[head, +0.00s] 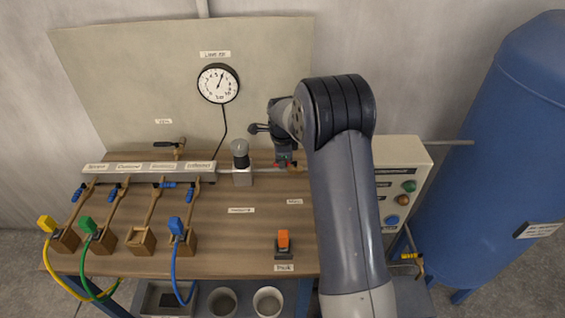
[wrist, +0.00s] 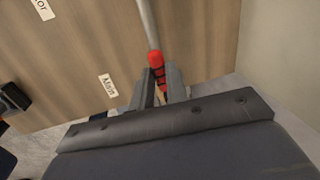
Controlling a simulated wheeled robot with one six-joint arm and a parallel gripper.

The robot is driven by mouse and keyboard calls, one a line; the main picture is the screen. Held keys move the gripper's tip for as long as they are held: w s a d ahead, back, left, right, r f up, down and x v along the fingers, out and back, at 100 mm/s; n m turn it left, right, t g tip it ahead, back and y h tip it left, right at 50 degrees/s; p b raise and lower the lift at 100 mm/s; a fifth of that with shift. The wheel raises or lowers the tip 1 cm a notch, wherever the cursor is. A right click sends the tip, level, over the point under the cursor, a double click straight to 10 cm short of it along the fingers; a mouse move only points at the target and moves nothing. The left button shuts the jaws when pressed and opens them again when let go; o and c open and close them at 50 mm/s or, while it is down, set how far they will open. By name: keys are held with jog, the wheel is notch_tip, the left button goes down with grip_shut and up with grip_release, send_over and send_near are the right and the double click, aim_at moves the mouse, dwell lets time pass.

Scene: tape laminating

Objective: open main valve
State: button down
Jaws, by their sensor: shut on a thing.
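The main valve's red handle (wrist: 156,68) sits between the fingers of my gripper (wrist: 160,84) in the wrist view. The gripper is shut on it. A grey metal rod or pipe (wrist: 147,24) runs up from the red part. In the head view my gripper (head: 285,161) is at the back right of the bench, at the end of the pipe line. Small bits of red show beside the fingers. The gripper and arm hide most of the valve, so I cannot tell its angle. A label (wrist: 108,86) that seems to read "Main" lies on the wood nearby.
A pressure gauge (head: 218,84) hangs on the back panel. A grey regulator (head: 240,158) stands left of my gripper. An orange switch (head: 283,241) is at the front. A button box (head: 402,190) and blue tank (head: 495,170) stand right.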

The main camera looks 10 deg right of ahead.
jog(key=shift+w+m, duration=0.2)
jog(key=shift+m, duration=0.3)
jog(key=c, duration=1.4)
grip_release()
jog(key=shift+r, duration=0.15)
jog(key=r, duration=0.3)
jog(key=s+r+b, duration=0.1)
jog(key=r, duration=0.3)
jog(key=s+r+b, duration=0.1)
jog(key=r, duration=0.2)
jog(key=shift+a+r, duration=0.2)
